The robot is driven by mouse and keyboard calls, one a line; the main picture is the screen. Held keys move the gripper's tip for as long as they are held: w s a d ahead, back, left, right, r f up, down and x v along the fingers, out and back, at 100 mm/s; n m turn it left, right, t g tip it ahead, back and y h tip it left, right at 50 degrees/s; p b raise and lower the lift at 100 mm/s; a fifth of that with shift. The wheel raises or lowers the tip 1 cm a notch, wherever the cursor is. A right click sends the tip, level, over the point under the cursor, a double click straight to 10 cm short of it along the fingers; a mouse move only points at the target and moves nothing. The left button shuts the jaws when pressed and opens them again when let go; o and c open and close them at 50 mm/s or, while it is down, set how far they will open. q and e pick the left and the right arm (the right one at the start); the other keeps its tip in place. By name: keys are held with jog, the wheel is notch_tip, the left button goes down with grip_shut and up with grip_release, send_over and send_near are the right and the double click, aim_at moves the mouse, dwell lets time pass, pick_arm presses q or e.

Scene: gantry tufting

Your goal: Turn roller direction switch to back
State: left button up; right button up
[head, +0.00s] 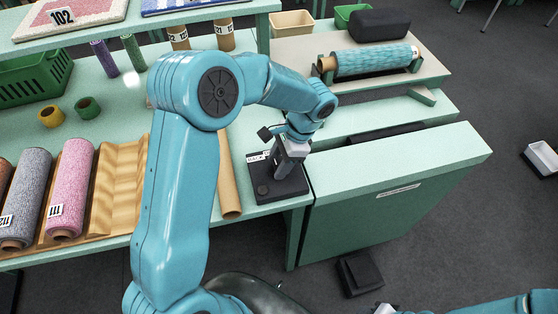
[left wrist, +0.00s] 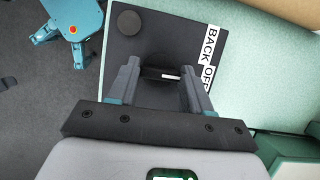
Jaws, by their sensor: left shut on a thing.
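The roller direction switch is a black knob with a white line (left wrist: 168,76) on a dark control box (head: 262,188), which also shows in the left wrist view (left wrist: 150,45). A white label (left wrist: 210,45) on the box reads BACK, then OFF; the rest is hidden by a finger. The white line points toward the label, about level with OFF. My left gripper (head: 281,170) reaches down onto the box, its two fingers (left wrist: 160,78) shut on either side of the knob. My right arm enters at the bottom right; its gripper jaws are not clear there.
A round black button (left wrist: 129,22) is on the same box. A cardboard tube (head: 229,185) lies just left of it, and a green cabinet (head: 395,185) stands to its right. A blue yarn roll (head: 370,60) rests behind. Yarn rolls (head: 70,185) lie left.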

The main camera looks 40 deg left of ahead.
pick_arm(q)
jog(key=n, duration=0.2)
jog(key=n+h, duration=0.1)
jog(key=n, duration=0.1)
jog(key=shift+a+g+h, duration=0.15)
jog(key=shift+g+h, duration=0.15)
jog(key=shift+g, duration=0.1)
jog(key=shift+w+n+h+b, duration=0.1)
jog(key=shift+n+h+b, duration=0.55)
jog(key=shift+n, duration=1.55)
jog(key=o, duration=1.1)
jog(key=shift+c, duration=0.2)
jog(key=shift+r, duration=0.1)
jog(key=p+v, duration=0.1)
jog(key=v, duration=1.5)
jog(key=shift+a, duration=0.3)
